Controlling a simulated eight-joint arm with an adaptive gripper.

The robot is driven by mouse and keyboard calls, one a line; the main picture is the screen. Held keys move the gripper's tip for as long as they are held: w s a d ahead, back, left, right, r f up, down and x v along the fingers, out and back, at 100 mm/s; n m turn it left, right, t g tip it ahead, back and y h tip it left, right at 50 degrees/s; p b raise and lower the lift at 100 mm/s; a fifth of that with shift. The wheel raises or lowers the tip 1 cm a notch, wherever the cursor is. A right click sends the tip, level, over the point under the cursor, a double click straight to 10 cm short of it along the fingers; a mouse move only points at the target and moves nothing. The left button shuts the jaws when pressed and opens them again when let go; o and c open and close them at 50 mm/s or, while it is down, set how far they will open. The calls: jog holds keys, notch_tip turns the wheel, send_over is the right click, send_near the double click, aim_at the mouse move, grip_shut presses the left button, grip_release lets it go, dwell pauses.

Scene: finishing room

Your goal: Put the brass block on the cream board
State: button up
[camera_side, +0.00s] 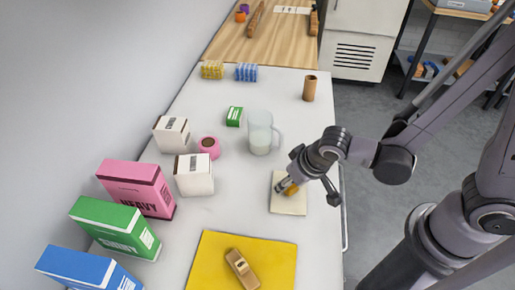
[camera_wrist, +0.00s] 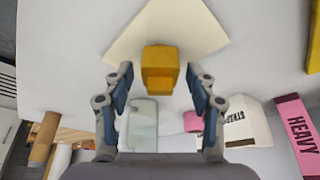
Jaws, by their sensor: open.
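The brass block (camera_side: 292,189) is a small golden block, seen over the cream board (camera_side: 288,207) in the side view. The board is a thin, pale square near the right edge of the table. In the wrist view the block (camera_wrist: 161,62) appears in front of the cream board (camera_wrist: 165,28), between and slightly beyond my fingertips. My gripper (camera_side: 286,184) is low at the board, tilted, with the block beside its fingers. In the wrist view my gripper (camera_wrist: 160,82) has its fingers apart, with a gap on both sides of the block. Contact under the block is hidden.
A glass jug (camera_side: 261,134) stands behind the board, with a brown cylinder (camera_side: 310,88) farther back. White boxes (camera_side: 194,176), a pink round item (camera_side: 209,146) and larger cartons (camera_side: 138,187) stand left. A wooden tool (camera_side: 242,268) lies on a yellow mat (camera_side: 212,262) in front.

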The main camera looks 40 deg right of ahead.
jog(key=shift+r, duration=0.15)
jog(key=shift+v, duration=5.8)
jog(key=w+d+r+t, duration=0.1)
jog(key=d+r, duration=0.1)
jog(key=d, duration=0.5)
jog(key=w+d+r+t, duration=0.1)
jog(key=d+r, duration=0.2)
jog(key=d, duration=0.4)
jog(key=shift+w+t, duration=0.15)
jog(key=shift+t, duration=0.15)
